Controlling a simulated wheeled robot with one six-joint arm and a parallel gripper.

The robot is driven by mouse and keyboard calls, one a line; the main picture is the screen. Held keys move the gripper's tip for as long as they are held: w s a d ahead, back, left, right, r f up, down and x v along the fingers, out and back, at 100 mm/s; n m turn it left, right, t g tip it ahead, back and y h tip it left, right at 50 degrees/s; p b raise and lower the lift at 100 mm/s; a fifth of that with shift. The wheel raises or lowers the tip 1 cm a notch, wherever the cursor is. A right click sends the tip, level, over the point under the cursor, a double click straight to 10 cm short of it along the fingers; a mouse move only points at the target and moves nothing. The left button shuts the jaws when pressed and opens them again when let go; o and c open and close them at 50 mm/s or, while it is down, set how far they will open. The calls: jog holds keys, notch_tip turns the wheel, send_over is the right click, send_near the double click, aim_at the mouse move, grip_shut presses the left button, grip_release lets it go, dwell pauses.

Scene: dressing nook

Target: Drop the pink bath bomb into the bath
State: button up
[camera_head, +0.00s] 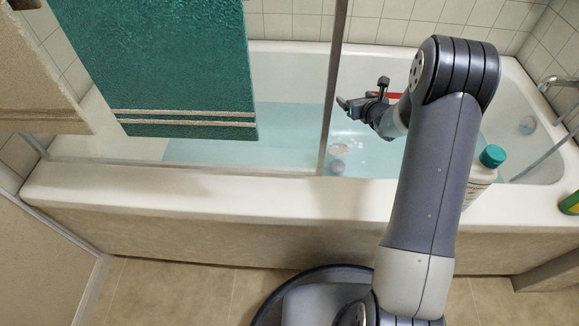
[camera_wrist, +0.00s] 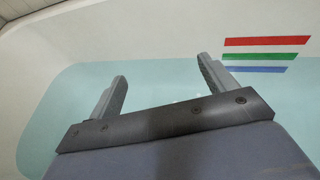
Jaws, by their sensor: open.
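The white bath (camera_head: 130,190) holds pale blue water (camera_head: 280,125); its inner wall and water also fill the wrist view (camera_wrist: 165,82). My gripper (camera_head: 362,96) is over the water near the far wall, right of the metal post. In the wrist view my gripper (camera_wrist: 162,68) is open, with nothing between its fingers. A small pale pinkish patch (camera_head: 340,149) shows in the water below it. A small greyish round thing (camera_head: 337,166) lies just nearer. I cannot tell whether either is the pink bath bomb.
A metal post (camera_head: 333,90) rises from the bath's near rim. A teal towel (camera_head: 170,70) hangs at left. A white bottle with a teal cap (camera_head: 480,178) stands on the near rim beside my arm. A green container (camera_head: 571,204) is at the right edge. Chrome taps (camera_head: 558,82) are at right.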

jog(key=p+v, duration=0.2)
jog(key=v, duration=0.8)
jog(key=b+x, duration=0.3)
jog(key=x, duration=0.8)
jog(key=shift+s+r+p, duration=0.15)
jog(key=shift+r+p, duration=1.45)
jog(key=shift+r, duration=0.9)
